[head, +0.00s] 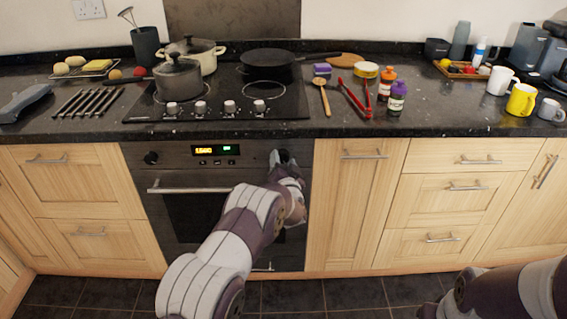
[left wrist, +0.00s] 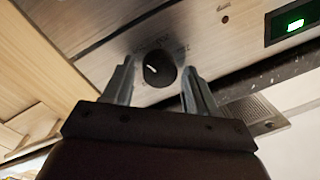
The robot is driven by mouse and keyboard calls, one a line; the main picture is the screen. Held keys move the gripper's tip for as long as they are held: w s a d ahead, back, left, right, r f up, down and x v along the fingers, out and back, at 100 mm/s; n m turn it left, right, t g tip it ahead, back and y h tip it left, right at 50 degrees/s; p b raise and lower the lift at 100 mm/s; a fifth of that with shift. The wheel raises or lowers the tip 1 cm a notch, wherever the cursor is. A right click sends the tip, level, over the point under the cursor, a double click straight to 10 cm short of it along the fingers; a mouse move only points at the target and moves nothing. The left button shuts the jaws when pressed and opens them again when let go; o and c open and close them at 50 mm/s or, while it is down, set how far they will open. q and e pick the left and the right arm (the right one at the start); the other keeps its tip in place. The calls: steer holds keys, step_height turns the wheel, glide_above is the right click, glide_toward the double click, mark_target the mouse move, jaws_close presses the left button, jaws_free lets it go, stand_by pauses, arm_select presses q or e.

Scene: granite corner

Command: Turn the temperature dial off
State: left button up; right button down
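The temperature dial (left wrist: 158,69) is a round black knob with a white mark on the oven's control panel (head: 180,154). In the left wrist view its white mark tilts toward the upper left, and faint print surrounds it. My left gripper (head: 283,158) is at the right end of the panel, in front of this dial and mostly hiding it in the head view. Its fingers are open, one on each side of the dial, with a visible gap on both sides. How deep they reach is unclear. My right arm shows at the lower right, its gripper out of sight.
Another black knob (head: 151,158) and a lit display (head: 215,150) are farther left on the panel. The oven door handle (head: 190,190) runs below. The hob (head: 225,95) with pots and the worktop edge lie above. Wooden drawers (head: 455,190) flank the oven; the floor in front is clear.

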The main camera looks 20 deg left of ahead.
arm_select(q)
steer(key=c, duration=0.7)
